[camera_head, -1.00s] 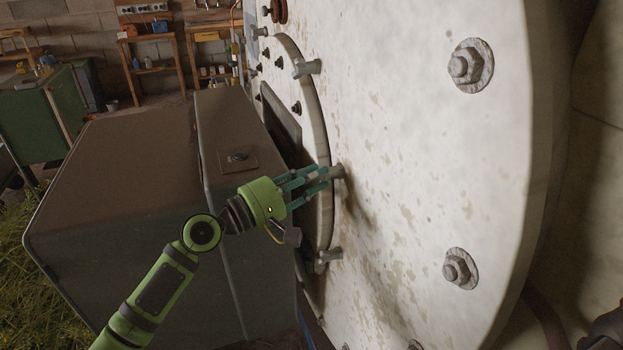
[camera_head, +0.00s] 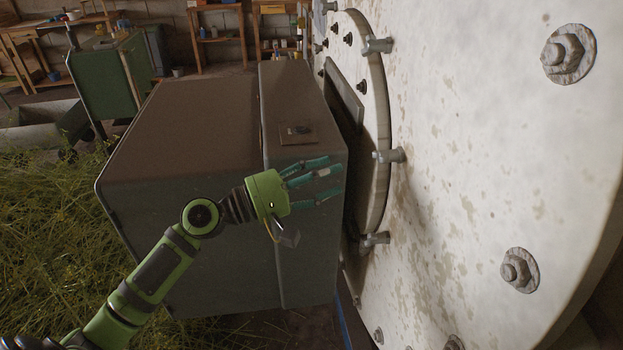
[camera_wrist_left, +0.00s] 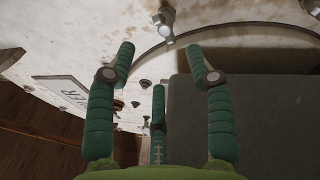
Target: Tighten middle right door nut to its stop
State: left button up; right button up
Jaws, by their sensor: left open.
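The round door (camera_head: 377,110) sits on the large pale, stained vessel face, with several metal nuts along its right edge. The middle right door nut (camera_head: 389,156) sticks out between an upper nut (camera_head: 377,45) and a lower nut (camera_head: 374,238). My left gripper (camera_head: 330,178) is open and empty, left of the middle nut and apart from it. In the left wrist view my spread fingers (camera_wrist_left: 160,62) have nothing between them. A door nut (camera_wrist_left: 163,18) shows beyond their tips; I cannot tell which one it is. My right gripper is not in view.
A large grey-brown box (camera_head: 190,150) stands behind my left arm, close to the door. Big bolts with washers (camera_head: 567,53) stud the vessel face. Cut herbs (camera_head: 50,220) lie at the left. Wooden benches (camera_head: 215,35) stand at the back.

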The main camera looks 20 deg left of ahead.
pick_arm(q)
jog(key=shift+v, duration=1.3)
